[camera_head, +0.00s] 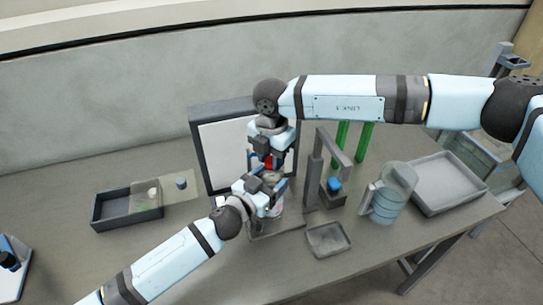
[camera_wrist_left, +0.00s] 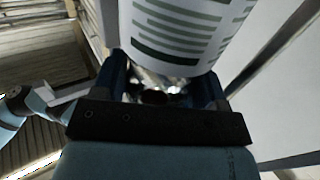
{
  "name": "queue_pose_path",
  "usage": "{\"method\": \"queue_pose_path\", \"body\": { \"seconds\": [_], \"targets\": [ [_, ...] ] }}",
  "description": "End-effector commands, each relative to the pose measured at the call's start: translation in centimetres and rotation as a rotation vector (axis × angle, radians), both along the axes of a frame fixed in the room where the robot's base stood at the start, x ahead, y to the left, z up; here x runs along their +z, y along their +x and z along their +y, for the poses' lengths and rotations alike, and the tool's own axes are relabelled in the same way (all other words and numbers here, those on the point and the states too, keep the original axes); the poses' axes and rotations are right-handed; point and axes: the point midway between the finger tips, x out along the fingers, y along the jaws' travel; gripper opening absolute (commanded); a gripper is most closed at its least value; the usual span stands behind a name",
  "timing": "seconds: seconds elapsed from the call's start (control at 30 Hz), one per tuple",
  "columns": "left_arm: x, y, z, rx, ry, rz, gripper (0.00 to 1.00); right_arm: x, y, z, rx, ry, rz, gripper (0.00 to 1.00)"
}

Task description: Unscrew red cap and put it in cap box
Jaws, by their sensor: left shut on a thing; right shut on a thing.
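The red cap (camera_head: 269,163) shows as a small red patch between my two grippers in the head view. My right gripper (camera_head: 270,155) comes down from above and is shut on the red cap. My left gripper (camera_head: 270,188) is just below and shut on the container (camera_head: 277,209), mostly hidden by the gripper. In the left wrist view, a white label with green stripes (camera_wrist_left: 185,28) shows above the fingers of my left gripper (camera_wrist_left: 165,88), with shiny metal or glass between them. I cannot tell whether the cap is still threaded on. Which tray is the cap box is unclear.
A dark open box (camera_head: 112,224) stands at left, a small grey tray (camera_head: 328,252) at front, and a large grey tray (camera_head: 447,203) at right. A framed panel (camera_head: 222,160) stands behind.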

Motion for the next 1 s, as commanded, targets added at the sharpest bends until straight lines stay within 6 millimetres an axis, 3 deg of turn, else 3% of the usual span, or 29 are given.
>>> {"method": "queue_pose_path", "body": {
  "seconds": [1.0],
  "targets": [
    [-0.02, 0.02, 0.02, 0.0, 0.0, 0.0, 0.0, 0.16, -0.02, 0.05, 2.335, -0.002, -0.001, 0.03]
  ]
}}
